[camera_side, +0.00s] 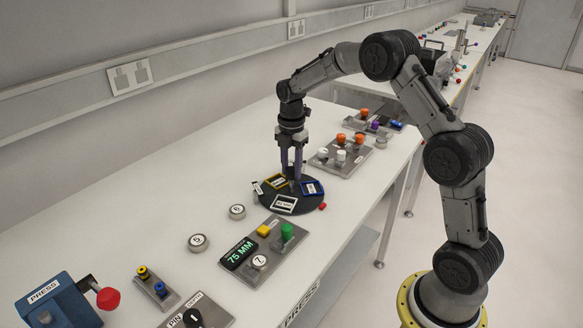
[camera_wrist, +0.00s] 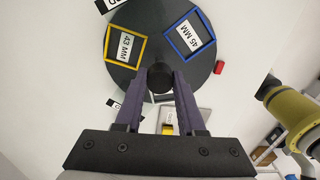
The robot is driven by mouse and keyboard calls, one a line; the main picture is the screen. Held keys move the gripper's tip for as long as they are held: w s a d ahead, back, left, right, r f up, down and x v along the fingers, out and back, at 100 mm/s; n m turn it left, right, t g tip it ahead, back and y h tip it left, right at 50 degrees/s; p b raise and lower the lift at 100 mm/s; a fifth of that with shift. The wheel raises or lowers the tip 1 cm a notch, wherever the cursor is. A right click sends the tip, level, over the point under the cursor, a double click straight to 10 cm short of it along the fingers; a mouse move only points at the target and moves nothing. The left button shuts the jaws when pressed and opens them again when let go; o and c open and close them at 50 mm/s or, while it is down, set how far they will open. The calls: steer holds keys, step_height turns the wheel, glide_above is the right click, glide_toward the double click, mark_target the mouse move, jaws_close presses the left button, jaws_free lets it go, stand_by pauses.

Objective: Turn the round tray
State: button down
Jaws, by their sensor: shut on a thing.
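The round tray (camera_side: 270,203) is a dark disc on the white bench in the side view. It carries frames in yellow (camera_side: 276,181), blue (camera_side: 312,188) and white (camera_side: 284,204). In the wrist view the tray (camera_wrist: 158,20) shows the yellow frame (camera_wrist: 125,46), labelled 43 MM, and the blue frame (camera_wrist: 190,37), labelled 45 MM. My gripper (camera_side: 291,177) points down over the tray's middle. In the wrist view its fingers (camera_wrist: 160,80) are shut on the round black centre knob (camera_wrist: 160,76). The fingers and palm hide part of the tray's near side.
A small red piece (camera_side: 322,206) lies at the tray's edge. A panel with a green 75 MM display (camera_side: 239,253) stands in front, and plates with orange and white knobs (camera_side: 342,156) stand behind. Round numbered discs (camera_side: 198,242) lie left. A blue press (camera_side: 58,303) stands front left.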

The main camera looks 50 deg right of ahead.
steer(key=n, duration=0.6)
steer(key=shift+w+r+n, duration=0.1)
steer(key=shift+r+n, duration=0.05)
steer(key=shift+n, duration=0.15)
steer(key=n, duration=0.6)
stand_by(0.4)
steer(key=c, duration=0.5)
jaws_free()
step_height(320, 180, up, 14)
steer(key=shift+f, duration=0.2)
steer(key=shift+c, duration=0.3)
